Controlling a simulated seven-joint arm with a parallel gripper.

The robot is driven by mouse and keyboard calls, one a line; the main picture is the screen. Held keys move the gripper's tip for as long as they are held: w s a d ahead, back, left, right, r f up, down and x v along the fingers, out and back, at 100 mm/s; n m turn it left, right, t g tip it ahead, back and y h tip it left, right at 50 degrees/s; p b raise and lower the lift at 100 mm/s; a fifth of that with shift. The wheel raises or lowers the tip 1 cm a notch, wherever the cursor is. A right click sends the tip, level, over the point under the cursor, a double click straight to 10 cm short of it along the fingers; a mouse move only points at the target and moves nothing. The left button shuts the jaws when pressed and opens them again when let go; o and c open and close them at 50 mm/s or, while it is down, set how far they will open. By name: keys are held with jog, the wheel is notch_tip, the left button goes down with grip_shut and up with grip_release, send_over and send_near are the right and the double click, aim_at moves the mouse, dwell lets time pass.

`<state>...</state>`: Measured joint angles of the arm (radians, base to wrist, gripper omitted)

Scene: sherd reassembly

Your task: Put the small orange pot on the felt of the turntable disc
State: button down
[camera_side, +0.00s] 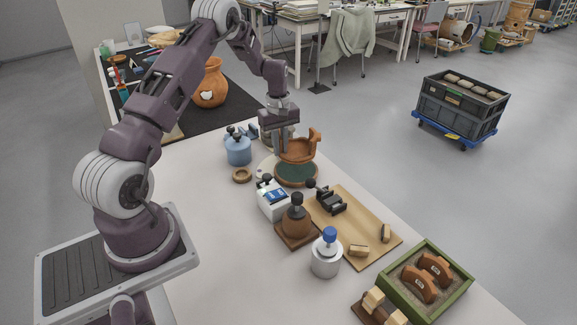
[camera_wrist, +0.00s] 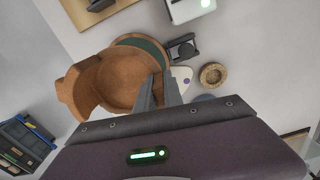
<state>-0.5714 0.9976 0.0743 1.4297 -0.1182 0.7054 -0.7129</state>
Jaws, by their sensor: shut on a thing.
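The small orange pot (camera_side: 297,152) has an uneven, broken rim with a raised part at the right. My gripper (camera_side: 281,148) points down and is shut on the pot's left wall. In the wrist view the open mouth of the pot (camera_wrist: 122,80) faces the camera, and my gripper's fingers (camera_wrist: 159,82) pinch its near right edge. The turntable disc has dark green felt (camera_side: 297,174) and a brown rim, directly below the pot in the side view. Part of the felt (camera_wrist: 153,47) shows past the pot in the wrist view. Whether the pot's base touches the felt is unclear.
A blue jar (camera_side: 238,151) and a cork ring (camera_side: 242,176) stand left of the disc. A green sand tray (camera_side: 457,275) holds orange sherds.

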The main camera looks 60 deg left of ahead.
notch_tip(320, 180, down, 6)
jog(key=shift+f, duration=0.1)
jog(key=c, duration=1.5)
grip_release()
jog(key=shift+f, duration=0.15)
jog(key=shift+o, duration=0.2)
